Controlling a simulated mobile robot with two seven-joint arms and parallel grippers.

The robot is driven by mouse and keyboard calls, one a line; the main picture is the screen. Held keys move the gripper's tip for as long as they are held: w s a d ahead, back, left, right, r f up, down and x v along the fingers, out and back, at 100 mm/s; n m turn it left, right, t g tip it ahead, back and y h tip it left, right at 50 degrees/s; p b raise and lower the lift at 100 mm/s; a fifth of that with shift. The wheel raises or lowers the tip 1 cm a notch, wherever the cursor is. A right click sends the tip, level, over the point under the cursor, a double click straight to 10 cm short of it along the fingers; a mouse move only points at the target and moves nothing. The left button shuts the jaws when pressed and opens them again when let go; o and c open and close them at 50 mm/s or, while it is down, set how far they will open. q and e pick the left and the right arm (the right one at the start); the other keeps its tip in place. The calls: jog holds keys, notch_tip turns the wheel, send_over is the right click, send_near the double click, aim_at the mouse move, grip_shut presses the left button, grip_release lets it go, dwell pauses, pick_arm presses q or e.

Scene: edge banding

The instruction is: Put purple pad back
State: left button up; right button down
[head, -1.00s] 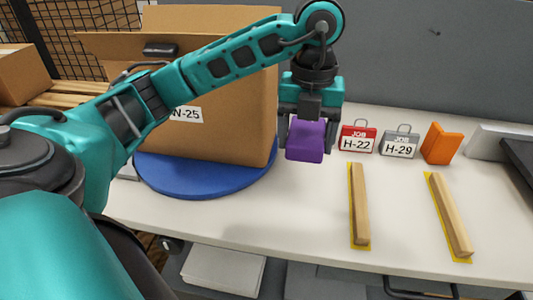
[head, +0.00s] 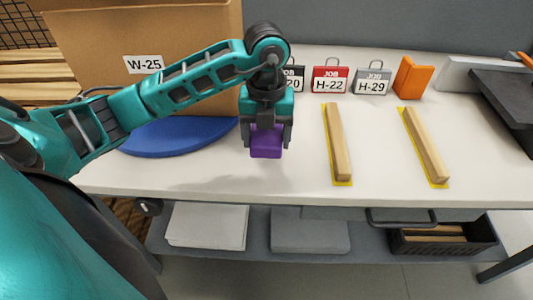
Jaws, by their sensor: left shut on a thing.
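The purple pad (head: 266,144) is a small block held between the fingers of my left gripper (head: 267,140). The gripper points down and is shut on the pad, over the white table (head: 210,178) between the blue round base and the left wooden strip. The pad's upper part is hidden by the fingers. I cannot tell whether its underside touches the table. My right gripper is not in view.
A cardboard box labelled W-25 (head: 180,35) stands on a blue disc (head: 170,140) at left. Red H-22 (head: 331,76) and grey H-29 (head: 373,78) job tags, an orange block (head: 412,77) and two wooden strips (head: 339,145) (head: 426,145) are right. A dark tag is partly hidden behind my arm.

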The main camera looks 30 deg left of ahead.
aim_at(267, 163)
pick_arm(q)
jog(key=shift+f, duration=2.6)
jog(key=shift+f+b, duration=0.2)
jog(key=shift+b, duration=0.15)
jog(key=o, duration=1)
jog(key=shift+r, duration=0.25)
notch_tip(267, 163, up, 12)
jog(key=shift+p, duration=0.65)
